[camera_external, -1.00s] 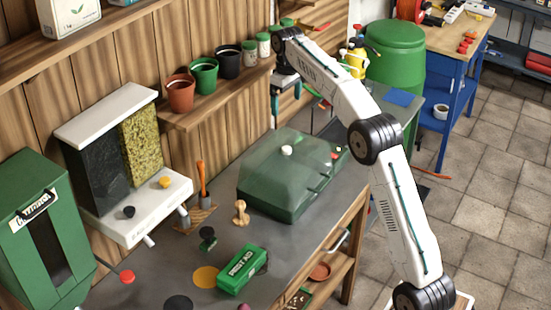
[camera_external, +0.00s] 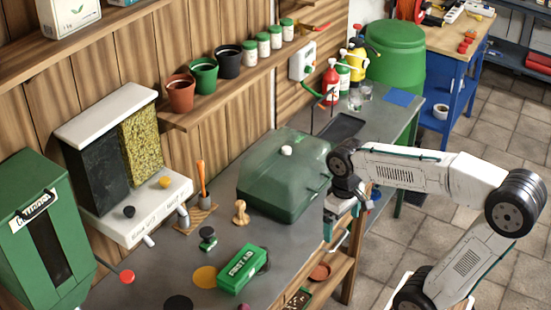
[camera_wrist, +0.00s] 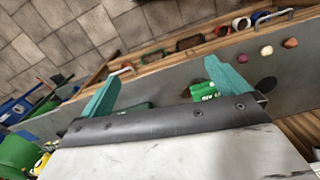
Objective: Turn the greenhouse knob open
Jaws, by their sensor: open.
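The greenhouse (camera_external: 265,195) is a green box with a clear green domed lid on the grey bench. A white round knob (camera_external: 287,150) sits on top of its lid. My gripper (camera_external: 335,228) hangs to the right of the greenhouse, by the bench's front edge and apart from the knob. In the wrist view my gripper (camera_wrist: 162,72) shows two teal fingers spread wide with nothing between them. The knob does not show in the wrist view.
Behind stand a red bottle (camera_external: 330,82) and a green barrel (camera_external: 395,55). The tiled floor (camera_external: 480,130) is clear at right.

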